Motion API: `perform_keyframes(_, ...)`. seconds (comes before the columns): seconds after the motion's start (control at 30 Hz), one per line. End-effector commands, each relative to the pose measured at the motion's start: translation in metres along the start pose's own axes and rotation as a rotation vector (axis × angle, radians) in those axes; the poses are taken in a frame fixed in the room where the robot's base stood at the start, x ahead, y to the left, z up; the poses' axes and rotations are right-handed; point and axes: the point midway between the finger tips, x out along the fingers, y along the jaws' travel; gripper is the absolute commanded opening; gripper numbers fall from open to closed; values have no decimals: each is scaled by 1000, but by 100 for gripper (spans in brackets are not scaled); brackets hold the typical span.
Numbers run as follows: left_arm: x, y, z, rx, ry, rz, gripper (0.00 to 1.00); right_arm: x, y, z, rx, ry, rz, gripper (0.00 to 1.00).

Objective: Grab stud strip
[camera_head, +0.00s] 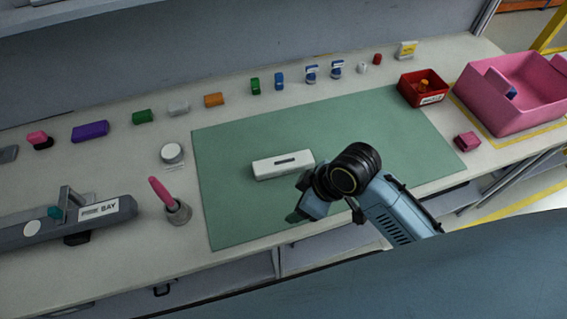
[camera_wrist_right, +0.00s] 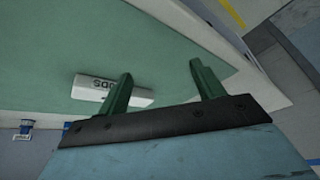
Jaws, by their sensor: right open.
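A white block (camera_head: 283,165) with a dark slot on top lies on the green mat in the head view. In the right wrist view a white block (camera_wrist_right: 90,88) with partly readable dark lettering, perhaps the stud strip, lies on the mat, partly hidden by one finger. My right gripper (camera_head: 298,216) is near the mat's front edge, in front of the white block and apart from it. Its two green fingers (camera_wrist_right: 163,84) are spread with nothing between them. My left gripper is out of view.
The green mat (camera_head: 225,220) is otherwise clear. A row of small coloured blocks and bottles stands behind it. A red bin (camera_head: 407,92) and a pink bin (camera_head: 490,105) are at the right. A pink-handled tool in a holder (camera_head: 180,212) and a grey bay fixture (camera_head: 35,225) are at the left.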

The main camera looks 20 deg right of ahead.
Motion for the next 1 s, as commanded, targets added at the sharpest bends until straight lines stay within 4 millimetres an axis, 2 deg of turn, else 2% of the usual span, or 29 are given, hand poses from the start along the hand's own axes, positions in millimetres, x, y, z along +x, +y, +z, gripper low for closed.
perform_keyframes(0.1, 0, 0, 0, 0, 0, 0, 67, 0, 21, -30, -196, -2, -59, 67)
perform_keyframes(0.3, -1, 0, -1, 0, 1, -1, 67, -18, 69, -66, -482, -35, -160, 67)
perform_keyframes(0.5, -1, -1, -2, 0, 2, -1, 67, -50, 116, -85, -622, -53, -215, 67)
perform_keyframes(0.6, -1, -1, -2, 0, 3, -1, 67, -63, 130, -90, -651, -53, -228, 67)
perform_keyframes(0.67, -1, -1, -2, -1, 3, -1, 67, -67, 135, -92, -661, -51, -233, 67)
perform_keyframes(0.77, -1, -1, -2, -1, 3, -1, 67, -63, 136, -92, -668, -49, -241, 67)
perform_keyframes(1.0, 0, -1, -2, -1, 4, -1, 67, -19, 126, -86, -668, -49, -243, 67)
